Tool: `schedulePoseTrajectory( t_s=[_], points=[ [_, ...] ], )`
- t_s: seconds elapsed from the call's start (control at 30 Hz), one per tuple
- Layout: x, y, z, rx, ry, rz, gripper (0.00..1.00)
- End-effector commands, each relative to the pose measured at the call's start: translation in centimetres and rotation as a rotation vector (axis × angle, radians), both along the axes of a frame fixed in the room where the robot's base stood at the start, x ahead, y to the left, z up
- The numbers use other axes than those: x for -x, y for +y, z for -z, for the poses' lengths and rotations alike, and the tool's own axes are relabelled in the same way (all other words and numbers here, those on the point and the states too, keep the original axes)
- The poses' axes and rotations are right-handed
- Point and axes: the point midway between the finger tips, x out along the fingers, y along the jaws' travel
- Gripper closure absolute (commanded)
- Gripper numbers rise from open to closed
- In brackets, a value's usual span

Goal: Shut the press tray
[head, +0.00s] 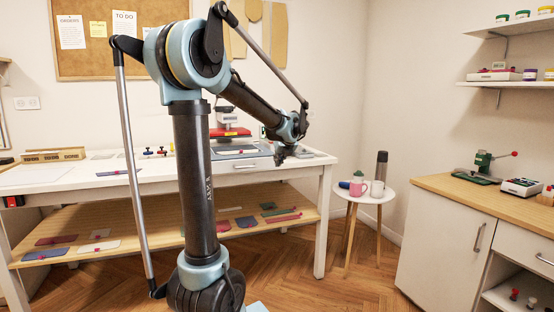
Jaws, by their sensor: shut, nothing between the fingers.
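I cannot tell exactly how far the tray is out. My gripper (279,158) is shut and empty, pointing down at the right end of the tray. In this one view I cannot tell whether it touches the tray.
The white worktable (60,178) has a shelf (130,250) below holding several flat pieces. A round side table (372,196) with mugs and a dark bottle stands to the right. A cabinet (440,232) is at far right. Floor is clear between them.

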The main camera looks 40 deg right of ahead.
Motion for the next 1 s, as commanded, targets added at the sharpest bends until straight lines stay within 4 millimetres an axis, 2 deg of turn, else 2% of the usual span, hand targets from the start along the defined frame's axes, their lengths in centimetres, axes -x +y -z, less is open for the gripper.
schedulePoseTrajectory(
  t_s=[0.3, 0.43, 0.6, 1.0],
  points=[
    [-3.7, -0.8, 3.7, 0.002, 0.001, -0.004, 1.0],
    [-5.5, -1.2, 3.6, 0.001, 0.0, -0.004, 1.0],
    [-6.9, -1.6, 3.6, 0.001, 0.001, -0.003, 1.0],
    [-7.4, -1.7, 3.6, 0.001, 0.001, -0.001, 1.0]
  ],
)
